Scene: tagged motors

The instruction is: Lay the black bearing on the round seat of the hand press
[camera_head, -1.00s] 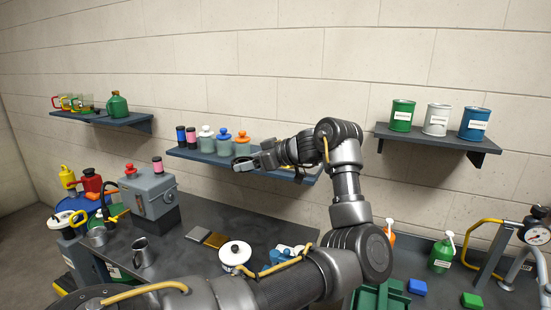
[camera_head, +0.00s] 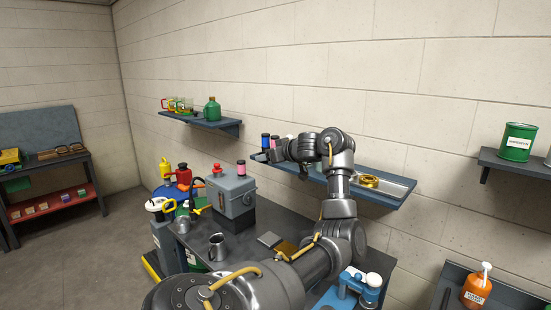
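My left arm comes in from the lower left, rises at the elbow and bends back left. I cannot clearly make out a black bearing; a gold ring (camera_head: 369,180) lies on the shelf right of my arm. I cannot surely identify the hand press or its round seat. My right gripper is out of view.
A grey machine with a red knob (camera_head: 232,194) and a metal jug (camera_head: 217,246) stand on the bench. A blue device (camera_head: 362,284) is at the front right. A side table (camera_head: 95,190) with dark rings stands far left, past open floor.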

